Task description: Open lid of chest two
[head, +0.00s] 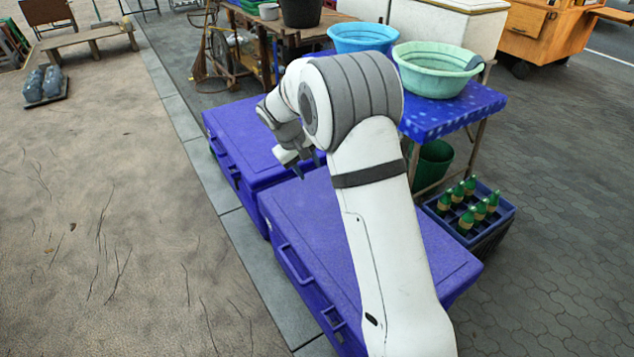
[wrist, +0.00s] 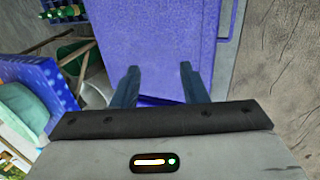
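Two blue-purple chests stand end to end in the head view, a far one (head: 235,140) and a near one (head: 325,235). I cannot tell from any marking which is chest two. Both lids look shut; my arm hides part of each. The near chest has handles (head: 293,262) on its left side. My gripper (head: 307,168) is above the chests, close to where they meet. In the wrist view my gripper (wrist: 159,68) has its two fingers apart with nothing between them, over a blue chest lid (wrist: 150,35). Whether the fingertips touch the chest is unclear.
A blue-topped table (head: 440,115) with a blue basin (head: 364,38) and a green basin (head: 437,68) stands right of the chests. A crate (head: 490,238) of green bottles sits on the paving. A wooden table (head: 275,32) stands behind. Open ground lies left.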

